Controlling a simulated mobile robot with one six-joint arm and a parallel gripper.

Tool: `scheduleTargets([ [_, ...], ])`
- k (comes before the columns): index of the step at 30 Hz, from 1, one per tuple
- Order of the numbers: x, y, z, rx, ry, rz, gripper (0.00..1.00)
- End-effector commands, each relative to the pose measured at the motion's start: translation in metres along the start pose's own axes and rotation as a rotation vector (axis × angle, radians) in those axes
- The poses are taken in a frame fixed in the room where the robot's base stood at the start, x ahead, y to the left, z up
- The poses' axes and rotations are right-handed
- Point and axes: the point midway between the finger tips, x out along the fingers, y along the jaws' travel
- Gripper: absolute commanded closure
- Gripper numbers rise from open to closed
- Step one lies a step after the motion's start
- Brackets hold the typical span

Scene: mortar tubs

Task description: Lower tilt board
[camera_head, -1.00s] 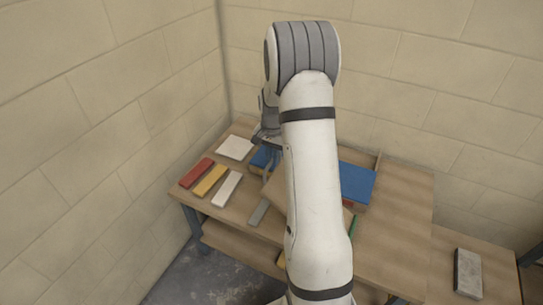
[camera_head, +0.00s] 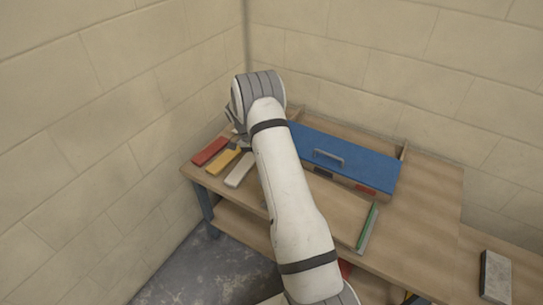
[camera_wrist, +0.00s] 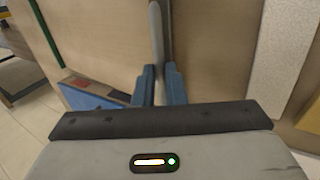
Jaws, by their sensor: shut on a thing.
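A flat wooden panel (camera_head: 338,208), apparently the tilt board, lies in front of the blue-lidded box, partly hidden by my arm. A green strip (camera_head: 367,224) runs along its right side; the strip also shows in the wrist view (camera_wrist: 46,32). My gripper (camera_wrist: 155,88) is shut on a slim grey bar (camera_wrist: 156,35) in the wrist view, with wood surfaces on both sides. I cannot tell whether the bar is part of the board. In the head view, my arm hides the fingertips.
The blue lid (camera_head: 350,155) has a metal handle. Red (camera_head: 211,151), yellow (camera_head: 222,162) and white (camera_head: 239,170) blocks lie at the table's left, close to my wrist. A grey block (camera_head: 495,275) lies on a lower surface at right. Walls close in behind and at left.

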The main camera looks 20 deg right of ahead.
Motion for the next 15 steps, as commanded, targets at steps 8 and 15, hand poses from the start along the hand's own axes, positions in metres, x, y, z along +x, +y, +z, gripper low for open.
scheduleTargets([
  [8, 0.039, -0.028, 0.000, 0.006, -0.005, 0.014, 1.00],
  [15, 0.048, -0.035, -0.001, 0.008, -0.006, 0.010, 1.00],
])
